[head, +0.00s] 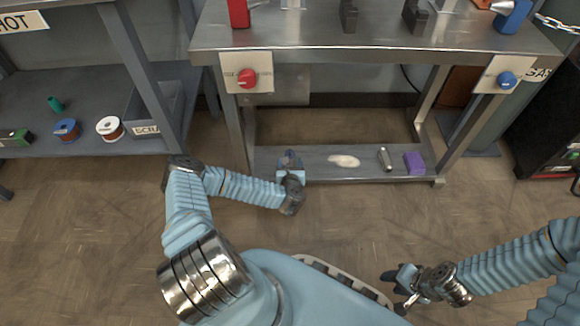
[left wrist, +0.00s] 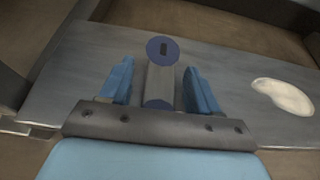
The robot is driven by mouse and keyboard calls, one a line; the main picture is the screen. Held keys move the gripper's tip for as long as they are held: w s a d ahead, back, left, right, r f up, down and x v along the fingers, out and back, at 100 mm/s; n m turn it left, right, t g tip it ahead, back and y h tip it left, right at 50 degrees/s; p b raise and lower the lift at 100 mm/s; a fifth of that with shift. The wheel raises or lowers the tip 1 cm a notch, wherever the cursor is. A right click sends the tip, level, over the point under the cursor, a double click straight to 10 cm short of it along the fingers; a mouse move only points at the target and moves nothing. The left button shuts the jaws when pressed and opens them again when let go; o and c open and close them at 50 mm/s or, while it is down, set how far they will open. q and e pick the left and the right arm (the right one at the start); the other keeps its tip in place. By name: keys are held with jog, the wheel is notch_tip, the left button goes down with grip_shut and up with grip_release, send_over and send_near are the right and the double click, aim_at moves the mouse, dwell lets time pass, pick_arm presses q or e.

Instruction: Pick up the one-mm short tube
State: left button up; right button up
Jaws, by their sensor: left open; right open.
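My left gripper (head: 290,170) is at the lower shelf of the workbench and is open. In the left wrist view a short grey cylinder with a dark blue round end and a dark slot (left wrist: 162,49) lies between the spread blue fingers (left wrist: 163,88). There are gaps between the cylinder and the fingers. In the head view this object is mostly hidden by the gripper. A small metallic cylinder (head: 385,158) lies further right on the shelf. I cannot tell which cylinder is the one-mm short tube. My right gripper (head: 394,289) is open and empty above the floor.
The lower shelf (head: 320,173) also holds a whitish flat patch (head: 343,160) and a purple block (head: 414,163). The bench top (head: 300,38) overhangs it, with legs at both sides. A left-hand shelf holds spools (head: 110,128). The floor in front is clear.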

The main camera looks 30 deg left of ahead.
pick_arm(q)
jog(key=c, duration=1.1)
